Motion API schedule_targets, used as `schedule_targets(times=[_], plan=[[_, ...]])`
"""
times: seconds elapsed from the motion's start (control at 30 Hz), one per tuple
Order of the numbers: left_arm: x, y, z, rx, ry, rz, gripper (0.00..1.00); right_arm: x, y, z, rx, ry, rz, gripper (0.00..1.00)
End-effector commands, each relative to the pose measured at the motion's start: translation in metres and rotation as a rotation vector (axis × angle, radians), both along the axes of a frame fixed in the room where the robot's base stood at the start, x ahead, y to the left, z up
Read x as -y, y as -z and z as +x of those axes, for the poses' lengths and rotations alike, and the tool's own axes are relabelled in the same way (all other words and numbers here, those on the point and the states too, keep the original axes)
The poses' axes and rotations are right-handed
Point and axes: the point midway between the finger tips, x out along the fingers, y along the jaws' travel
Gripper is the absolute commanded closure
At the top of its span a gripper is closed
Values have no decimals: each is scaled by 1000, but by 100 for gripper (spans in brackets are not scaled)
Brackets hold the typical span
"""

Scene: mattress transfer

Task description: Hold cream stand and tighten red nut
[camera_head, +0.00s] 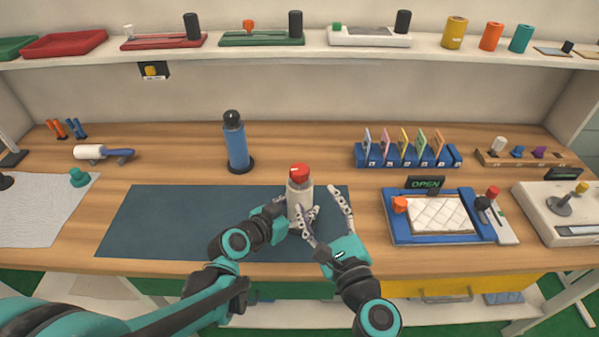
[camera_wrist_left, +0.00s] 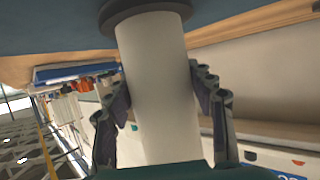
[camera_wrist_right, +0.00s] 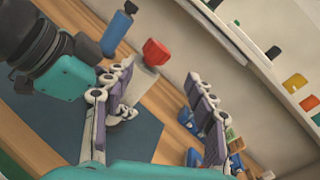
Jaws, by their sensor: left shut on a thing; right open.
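The cream stand (camera_head: 294,196) is an upright pale cylinder on the dark blue mat (camera_head: 172,215). The red nut (camera_head: 300,174) sits on top of it. My left gripper (camera_head: 301,218) is shut around the stand from the left; in the left wrist view the stand (camera_wrist_left: 158,85) is between its fingers (camera_wrist_left: 160,100). My right gripper (camera_head: 325,222) is open and empty, just right of the stand and lower than the nut. In the right wrist view the red nut (camera_wrist_right: 155,52) shows beyond the left finger of the right gripper (camera_wrist_right: 160,95). The stand is partly hidden there.
A blue bottle (camera_head: 236,142) stands behind the mat. A blue tray (camera_head: 392,228) with a white quilted pad and an OPEN sign (camera_head: 425,183) is at right. A blue rack (camera_head: 380,161) of coloured cards stands behind it. The mat's left part is clear.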

Motion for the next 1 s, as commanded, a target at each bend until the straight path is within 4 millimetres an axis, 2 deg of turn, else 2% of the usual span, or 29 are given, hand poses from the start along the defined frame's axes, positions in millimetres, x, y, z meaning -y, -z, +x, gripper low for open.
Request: schedule_targets(times=[0.1, 0.3, 0.57, 1.0], plan=[[0, -1, 0, 1, -1, -2, 100, 4, 1, -5, -70, -27, 203, 44], [0, -1, 0, 1, -1, -2, 100, 5, 3, -9, -147, -58, 399, 44], [0, -1, 0, 1, -1, -2, 100, 1, 2, 0, -162, -66, 437, 44], [0, -1, 0, 1, -1, -2, 100, -19, 3, 47, -161, -65, 434, 44]])
